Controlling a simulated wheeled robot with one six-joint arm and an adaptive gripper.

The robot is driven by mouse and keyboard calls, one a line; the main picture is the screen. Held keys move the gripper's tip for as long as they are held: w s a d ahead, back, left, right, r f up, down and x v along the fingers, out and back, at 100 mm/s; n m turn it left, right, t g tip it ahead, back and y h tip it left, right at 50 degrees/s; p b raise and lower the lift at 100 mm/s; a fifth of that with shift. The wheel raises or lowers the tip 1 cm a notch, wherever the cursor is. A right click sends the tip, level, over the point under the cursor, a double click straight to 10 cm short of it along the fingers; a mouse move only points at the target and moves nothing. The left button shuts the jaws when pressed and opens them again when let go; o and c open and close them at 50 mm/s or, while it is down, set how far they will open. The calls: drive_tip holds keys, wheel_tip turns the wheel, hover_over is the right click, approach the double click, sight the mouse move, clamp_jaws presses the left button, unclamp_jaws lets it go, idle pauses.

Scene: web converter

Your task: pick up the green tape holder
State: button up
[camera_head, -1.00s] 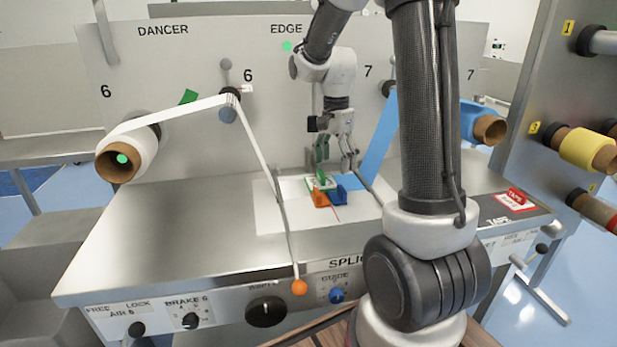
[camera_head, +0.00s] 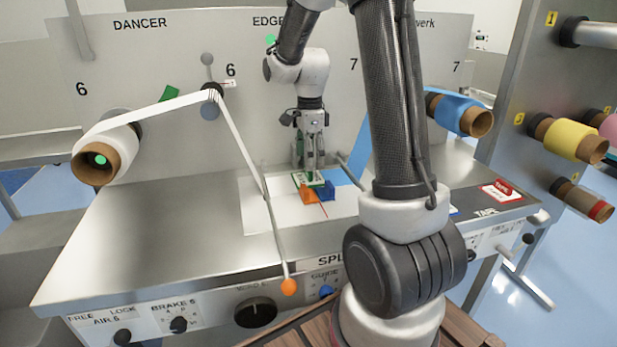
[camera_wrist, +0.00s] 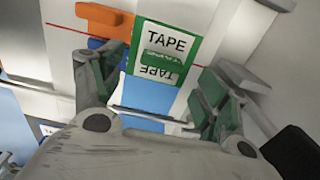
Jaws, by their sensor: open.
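The green tape holder (camera_wrist: 191,44) is a small green-bordered white card with "TAPE" printed twice and a green raised piece in its middle. In the head view the holder (camera_head: 299,179) lies on the white sheet on the steel table, partly hidden by my gripper. My gripper (camera_head: 310,168) points down just over it. In the wrist view my gripper (camera_wrist: 160,72) is open, with one green-padded finger on each side of the holder. Nothing is held between the fingers.
An orange block (camera_head: 308,195) and a blue block (camera_head: 326,190) sit close in front of the holder. A blue web (camera_head: 357,150) runs down behind to the right. The table's left side is clear.

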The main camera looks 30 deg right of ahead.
sight(309, 174)
wheel_tip(309, 174, down, 4)
drive_tip(key=shift+w+f, duration=0.15)
drive_tip(key=shift+f, duration=0.1)
drive_tip(key=c, duration=1.1)
drive_tip(key=shift+a+r, duration=0.1)
